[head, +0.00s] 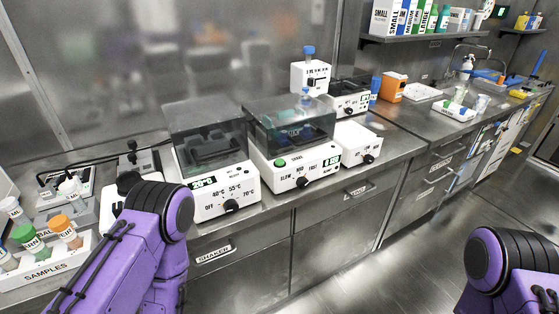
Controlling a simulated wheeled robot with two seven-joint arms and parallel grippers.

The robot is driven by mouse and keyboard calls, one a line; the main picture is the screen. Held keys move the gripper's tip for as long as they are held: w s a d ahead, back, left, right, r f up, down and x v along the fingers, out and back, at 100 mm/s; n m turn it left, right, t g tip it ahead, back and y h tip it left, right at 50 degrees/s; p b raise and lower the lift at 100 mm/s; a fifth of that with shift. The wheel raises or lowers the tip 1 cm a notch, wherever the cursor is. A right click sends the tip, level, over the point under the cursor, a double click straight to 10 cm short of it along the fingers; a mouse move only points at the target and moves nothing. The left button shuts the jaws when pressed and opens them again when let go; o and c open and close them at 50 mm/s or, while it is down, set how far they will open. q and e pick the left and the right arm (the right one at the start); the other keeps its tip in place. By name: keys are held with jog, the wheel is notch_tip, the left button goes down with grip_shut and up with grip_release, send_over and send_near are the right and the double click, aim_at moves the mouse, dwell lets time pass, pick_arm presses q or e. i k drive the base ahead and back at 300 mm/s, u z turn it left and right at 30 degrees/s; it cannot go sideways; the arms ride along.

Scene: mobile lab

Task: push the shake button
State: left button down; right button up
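The shaker (290,165) stands on the steel counter in the middle of the head view. It is a white box with a dark see-through lid, and items with blue parts show dimly inside. A round green button (281,162) sits on the left of its front panel, above the SLOW, MED and FAST marks. A black knob (302,182) and a small lit display (331,161) are also on the panel. Nothing touches the button. Purple links of my left and right arms show at the lower left and lower right. Neither gripper is in view.
A similar heater box (225,197) with a temperature dial stands left of the shaker, and a small white device (358,144) stands right. A SAMPLES rack (45,272) with capped bottles is at far left. Drawers lie below the counter. Floor (400,270) before the counter is clear.

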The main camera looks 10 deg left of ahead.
aim_at(280, 162)
jog(key=u, duration=0.35)
jog(key=k, duration=0.85)
jog(key=u, duration=0.6)
jog(key=k, duration=0.5)
jog(key=z, duration=0.5)
jog(key=i, duration=0.6)
jog(key=z, duration=0.7)
jog(key=i, duration=0.8)
jog(key=u, duration=0.55)
jog(key=i, duration=0.4)
jog(key=u, duration=0.45)
